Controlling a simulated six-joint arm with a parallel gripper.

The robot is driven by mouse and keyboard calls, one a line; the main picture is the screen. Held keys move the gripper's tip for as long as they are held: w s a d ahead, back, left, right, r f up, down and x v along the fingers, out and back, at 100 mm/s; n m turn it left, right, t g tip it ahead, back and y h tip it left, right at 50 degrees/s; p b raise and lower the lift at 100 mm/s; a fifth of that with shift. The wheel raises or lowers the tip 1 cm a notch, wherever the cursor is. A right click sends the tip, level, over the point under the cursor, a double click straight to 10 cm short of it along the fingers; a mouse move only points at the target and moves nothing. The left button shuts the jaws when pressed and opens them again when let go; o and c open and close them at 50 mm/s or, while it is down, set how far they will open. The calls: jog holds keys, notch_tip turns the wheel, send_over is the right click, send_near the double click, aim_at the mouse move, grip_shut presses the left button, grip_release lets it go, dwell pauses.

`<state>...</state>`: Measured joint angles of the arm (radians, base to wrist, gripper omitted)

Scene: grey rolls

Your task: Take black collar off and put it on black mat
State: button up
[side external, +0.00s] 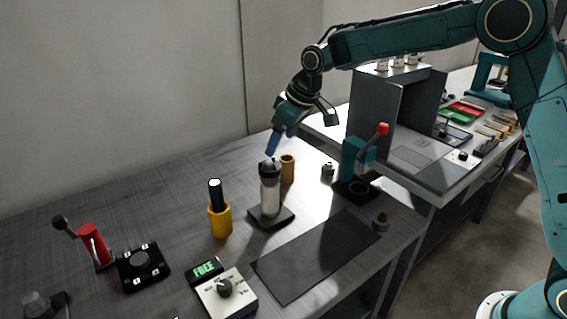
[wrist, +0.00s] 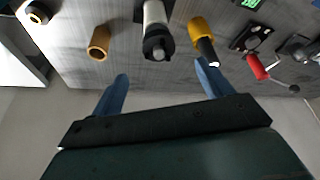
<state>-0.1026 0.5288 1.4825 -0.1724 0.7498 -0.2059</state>
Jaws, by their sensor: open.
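The black collar (side external: 269,168) sits around the upper end of a pale grey roll (side external: 270,193), which stands upright on a small black base (side external: 284,219). In the wrist view the black collar (wrist: 157,45) shows near the top centre, with a small grey tip in its middle. The black mat (side external: 315,256) lies flat and bare at the table's front; I cannot make it out in the wrist view. My gripper (side external: 273,146) is above the collar, apart from it. In the wrist view its blue fingers (wrist: 163,72) are spread wide with nothing between them.
A brown cylinder (side external: 288,168) stands close behind the roll, and a yellow holder with a black rod (side external: 219,220) stands to its left. A teal press with a red-knobbed lever (side external: 357,160) stands to the right. A dial box (side external: 226,291) is beside the mat.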

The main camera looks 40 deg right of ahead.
aim_at(271, 162)
jog(key=shift+x, duration=1.75)
jog(key=shift+f, duration=0.1)
jog(key=shift+x, duration=2.5)
jog(key=shift+d, duration=0.1)
jog(key=c, duration=1.3)
notch_tip(271, 162, up, 20)
